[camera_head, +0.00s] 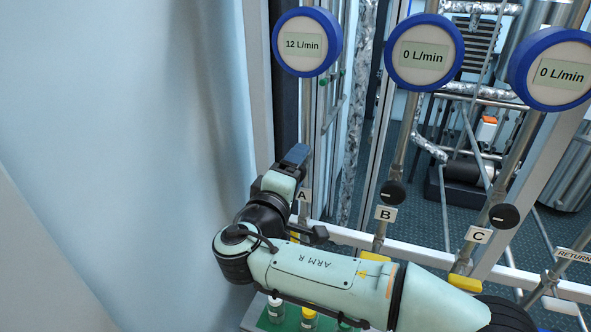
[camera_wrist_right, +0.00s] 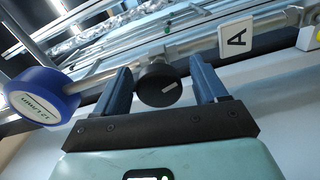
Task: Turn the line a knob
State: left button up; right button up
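The line A knob (camera_wrist_right: 158,85) is round and black with a white mark that lies at a slant in the right wrist view. My right gripper (camera_wrist_right: 162,83) is open, with one blue finger on each side of the knob and a visible gap to each. In the head view my right gripper (camera_head: 294,157) is at the line A pipe, and the knob is hidden behind it. The A label (camera_wrist_right: 236,39) is beside the knob; it also shows in the head view (camera_head: 303,194). The line A gauge (camera_head: 306,43) reads 12 L/min. My left gripper is out of view.
The line B gauge (camera_head: 424,53) and line C gauge (camera_head: 561,71) read 0 L/min. The B knob (camera_head: 393,193) and C knob (camera_head: 504,216) stand to the right. Small bottles (camera_head: 309,318) are below my arm.

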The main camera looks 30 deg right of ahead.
jog(key=b+v, duration=0.1)
jog(key=v, duration=1.2)
jog(key=shift+s, duration=0.2)
jog(key=shift+a, duration=0.1)
